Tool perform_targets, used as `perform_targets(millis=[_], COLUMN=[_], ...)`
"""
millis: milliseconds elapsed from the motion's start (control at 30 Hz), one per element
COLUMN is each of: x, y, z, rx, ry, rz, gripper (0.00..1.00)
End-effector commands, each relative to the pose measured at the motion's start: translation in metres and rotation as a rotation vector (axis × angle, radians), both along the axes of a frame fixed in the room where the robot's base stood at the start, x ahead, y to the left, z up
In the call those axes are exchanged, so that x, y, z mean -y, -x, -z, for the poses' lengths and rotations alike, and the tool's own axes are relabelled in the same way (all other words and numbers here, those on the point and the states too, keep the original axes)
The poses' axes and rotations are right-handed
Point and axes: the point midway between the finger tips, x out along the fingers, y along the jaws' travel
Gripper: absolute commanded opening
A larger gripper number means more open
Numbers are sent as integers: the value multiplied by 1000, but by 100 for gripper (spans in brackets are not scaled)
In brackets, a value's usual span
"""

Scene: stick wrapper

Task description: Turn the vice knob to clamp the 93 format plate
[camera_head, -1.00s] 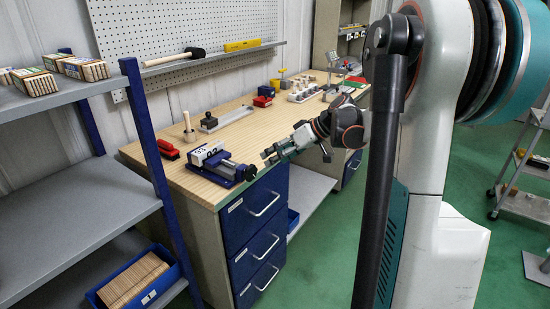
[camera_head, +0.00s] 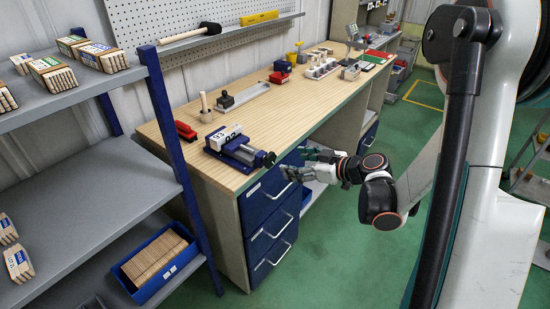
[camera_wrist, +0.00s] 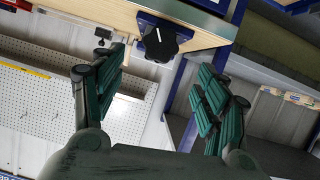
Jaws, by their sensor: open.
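The blue vice (camera_head: 241,149) stands at the near left corner of the wooden workbench. A white format plate (camera_head: 223,136) with dark digits sits in it, partly cut by the viewing angle. The black vice knob (camera_head: 265,158) sticks out past the bench's front edge.
The wooden bench (camera_head: 290,112) has blue drawers (camera_head: 270,222) below. A red block (camera_head: 186,131), a wooden-handled tool (camera_head: 205,107) and a grey fixture (camera_head: 242,96) stand behind the vice. A grey shelf (camera_head: 95,190) is at the left. Green floor is open in front.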

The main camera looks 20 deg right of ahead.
Motion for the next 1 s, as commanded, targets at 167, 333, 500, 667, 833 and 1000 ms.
perform_targets(millis=[167, 333, 500, 667, 833, 1000], x=[-18, -36, -50, -58, -63, -63], y=[-26, -52, -75, -88, -94, -95], z=[16, 28, 39, 45, 47, 47], rx=[-1, -1, -2, -1, -2, -2], ry=[0, -1, -1, 0, -1, -1], rz=[-5, -4, -2, -1, -1, 0], gripper=[67, 67, 67, 67, 67, 67])
